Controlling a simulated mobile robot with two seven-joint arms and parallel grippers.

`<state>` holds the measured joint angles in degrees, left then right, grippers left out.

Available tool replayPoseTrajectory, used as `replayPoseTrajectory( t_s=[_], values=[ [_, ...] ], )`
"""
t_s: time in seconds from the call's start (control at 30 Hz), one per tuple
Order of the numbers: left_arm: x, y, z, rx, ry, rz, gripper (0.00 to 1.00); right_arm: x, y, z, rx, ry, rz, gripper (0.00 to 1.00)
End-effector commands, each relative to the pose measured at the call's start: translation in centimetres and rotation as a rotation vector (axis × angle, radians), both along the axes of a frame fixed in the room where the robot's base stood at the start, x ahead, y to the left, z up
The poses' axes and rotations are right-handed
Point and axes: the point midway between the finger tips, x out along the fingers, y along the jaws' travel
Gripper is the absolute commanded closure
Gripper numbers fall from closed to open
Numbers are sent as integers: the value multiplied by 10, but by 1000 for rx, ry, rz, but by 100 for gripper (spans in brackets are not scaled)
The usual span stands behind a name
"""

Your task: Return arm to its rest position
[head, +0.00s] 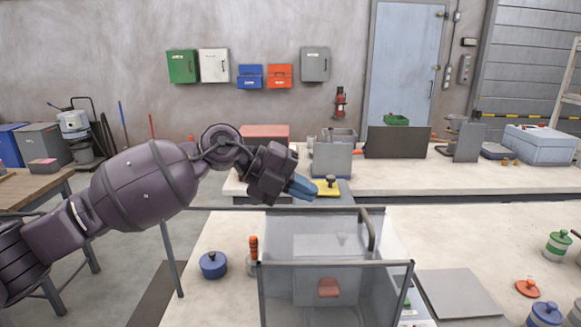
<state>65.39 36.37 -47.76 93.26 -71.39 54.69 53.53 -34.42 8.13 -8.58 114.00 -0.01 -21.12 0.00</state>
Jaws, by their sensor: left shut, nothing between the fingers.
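My left arm comes in from the left and reaches across the front of the view. My left gripper (303,188) has blue fingertips and is shut and empty. It is raised above the near bench, behind and above a clear-walled box (335,295) with a grey frame. In the picture its tip lies just left of a yellow piece with a dark knob (328,187); I cannot tell how far apart they are. My right gripper is not in view.
The near bench (215,300) holds a blue lidded pot (213,265), an orange-handled tool (253,250), a grey plate (458,293) and green, orange and blue lidded pots at right. A rear bench (480,178) carries a grey bin (332,160) and a dark panel (397,143).

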Motion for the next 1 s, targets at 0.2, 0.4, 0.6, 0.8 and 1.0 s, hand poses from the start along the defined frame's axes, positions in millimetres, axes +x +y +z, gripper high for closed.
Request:
replayPoseTrajectory(
  t_s=[0.2,0.4,0.6,0.8,1.0],
  values=[
    [-26,-15,-5,-412,111,74,100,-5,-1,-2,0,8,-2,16],
    [-31,3,-2,-757,218,265,100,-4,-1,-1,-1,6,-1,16],
    [-24,45,-13,-1024,332,547,100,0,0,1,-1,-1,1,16],
    [-19,97,-44,-1182,443,859,100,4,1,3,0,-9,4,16],
    [-26,156,-94,-1256,573,1218,100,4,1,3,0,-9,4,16]
  ],
)
